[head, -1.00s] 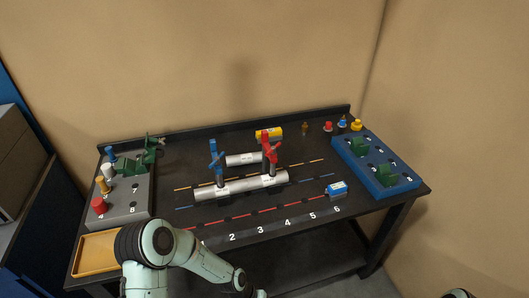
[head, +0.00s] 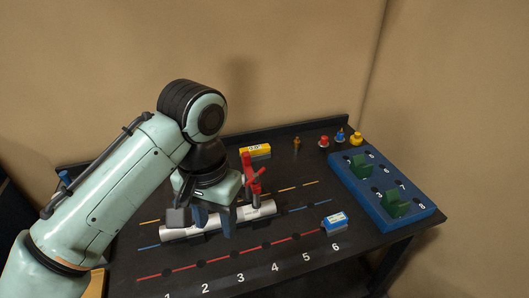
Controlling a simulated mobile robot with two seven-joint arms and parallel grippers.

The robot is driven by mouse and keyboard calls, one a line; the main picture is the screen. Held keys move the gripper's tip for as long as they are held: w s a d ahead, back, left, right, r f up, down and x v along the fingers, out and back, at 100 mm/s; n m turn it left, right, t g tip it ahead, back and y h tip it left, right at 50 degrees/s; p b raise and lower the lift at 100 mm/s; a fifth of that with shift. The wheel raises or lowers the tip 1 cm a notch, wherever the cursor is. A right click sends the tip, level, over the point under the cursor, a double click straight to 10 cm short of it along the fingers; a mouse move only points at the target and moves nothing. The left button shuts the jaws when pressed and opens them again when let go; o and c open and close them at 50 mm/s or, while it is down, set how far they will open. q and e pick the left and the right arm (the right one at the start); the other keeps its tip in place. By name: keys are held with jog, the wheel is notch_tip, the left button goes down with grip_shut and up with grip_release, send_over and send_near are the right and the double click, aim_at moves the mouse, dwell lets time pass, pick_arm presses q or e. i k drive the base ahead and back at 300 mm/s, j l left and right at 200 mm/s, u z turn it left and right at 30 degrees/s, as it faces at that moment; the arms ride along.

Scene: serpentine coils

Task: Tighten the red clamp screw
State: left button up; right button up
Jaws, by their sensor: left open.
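The red clamp (head: 252,178) with its screw handle stands upright on the long grey pipe (head: 258,209), toward the pipe's right end. My left gripper (head: 214,222) is open and points down over the pipe, just left of the red clamp. It appears apart from the red clamp. My gripper and wrist hide the blue clamp and part of the pipe. My right gripper is out of view.
A yellow block (head: 255,151) lies behind the pipe, and a blue block (head: 335,223) lies to its right. A blue holed tray (head: 372,202) with green pieces is at the right. Several small knobs (head: 323,142) stand at the back. The numbered front strip is clear.

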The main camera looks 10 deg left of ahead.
aim_at(255, 177)
jog(key=i, duration=0.9)
